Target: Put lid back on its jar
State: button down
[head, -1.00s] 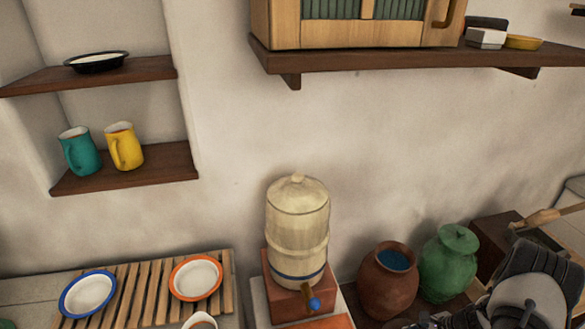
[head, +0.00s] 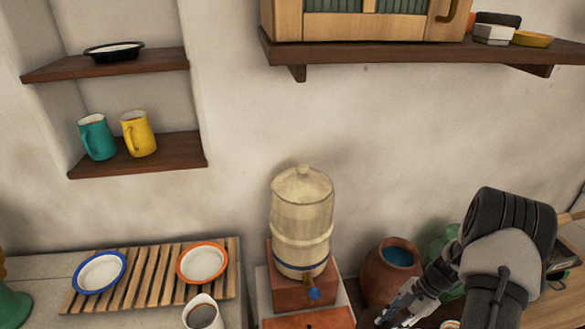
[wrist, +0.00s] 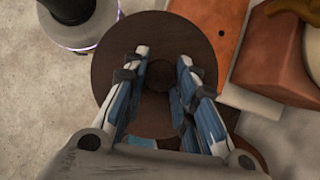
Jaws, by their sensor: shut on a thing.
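A round dark brown lid (wrist: 125,55) with a small knob shows in the wrist view. My gripper (wrist: 163,62) has its two fingers on either side of the knob and is shut on the lid. In the head view my gripper (head: 408,303) is at the lower right, in front of the jars; the lid is hard to make out there. A reddish-brown clay jar (head: 376,277) stands just behind the gripper, its mouth open and blue inside. A green jar (head: 443,243) beside it is mostly hidden by my arm.
A cream water dispenser (head: 302,218) on a terracotta block (head: 290,290) stands left of the jar. A mug (head: 202,313) and a slatted rack (head: 150,283) with two bowls lie further left. A wall shelf (head: 420,52) hangs above.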

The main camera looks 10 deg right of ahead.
jog(key=w+a+r+n+g+h+b, duration=0.1)
jog(key=w+a+r+n+g+h, duration=0.2)
jog(key=a+r+n, duration=1.2)
jog(key=a+n+g+h, duration=0.1)
jog(key=a+g+h, duration=0.1)
jog(key=a+h, duration=0.1)
jog(key=shift+a+b, duration=0.3)
jog(key=shift+a, duration=0.1)
jog(key=shift+w+f, duration=0.15)
